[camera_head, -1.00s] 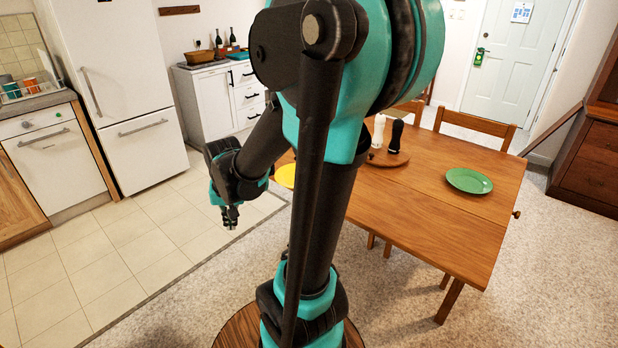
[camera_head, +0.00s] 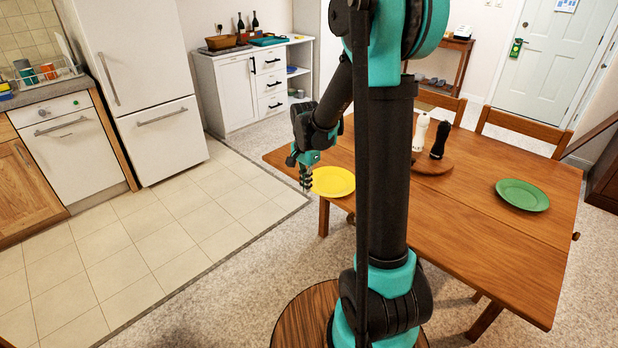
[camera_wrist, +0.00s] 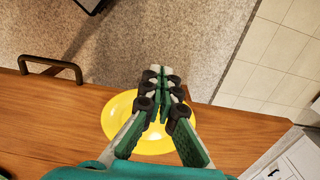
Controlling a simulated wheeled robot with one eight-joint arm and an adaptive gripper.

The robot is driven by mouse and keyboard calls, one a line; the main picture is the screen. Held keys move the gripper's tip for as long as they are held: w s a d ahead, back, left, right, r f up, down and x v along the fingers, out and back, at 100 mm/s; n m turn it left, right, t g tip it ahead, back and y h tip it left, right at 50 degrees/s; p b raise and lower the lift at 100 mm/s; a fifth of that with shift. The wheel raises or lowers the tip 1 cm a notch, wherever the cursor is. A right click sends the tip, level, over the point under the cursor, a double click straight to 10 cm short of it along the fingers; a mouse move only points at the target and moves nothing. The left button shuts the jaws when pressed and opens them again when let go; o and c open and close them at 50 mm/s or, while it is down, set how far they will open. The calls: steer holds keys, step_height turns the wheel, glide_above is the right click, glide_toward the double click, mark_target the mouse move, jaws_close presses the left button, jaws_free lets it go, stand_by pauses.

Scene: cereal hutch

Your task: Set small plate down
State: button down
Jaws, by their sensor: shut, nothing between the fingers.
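A yellow plate (camera_head: 333,181) lies flat on the wooden dining table (camera_head: 470,230), near its left end. A green plate (camera_head: 522,195) lies on the table's right part. My gripper (camera_head: 306,185) is shut and empty, fingers pointing down, just left of the yellow plate in the head view. In the wrist view the shut fingers (camera_wrist: 160,78) show in front of the yellow plate (camera_wrist: 118,112), with the tips past its rim toward the table edge. They hide the plate's middle. I cannot tell whether the fingers touch the plate.
A white pepper or salt mill (camera_head: 421,132) and a black one (camera_head: 441,139) stand on a round board (camera_head: 432,166) on the table. Chairs (camera_head: 520,128) stand behind it. The tiled floor (camera_head: 190,220) at left is clear.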

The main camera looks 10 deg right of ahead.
mark_target(332, 184)
steer(key=w+d+f, duration=0.2)
steer(key=d+f, duration=0.1)
steer(key=f, duration=0.2)
steer(key=shift+w, duration=0.15)
stand_by(0.3)
steer(key=w+d, duration=0.4)
steer(key=d, duration=0.1)
steer(key=w+d, duration=0.2)
steer(key=d, duration=0.1)
steer(key=shift+d, duration=0.1)
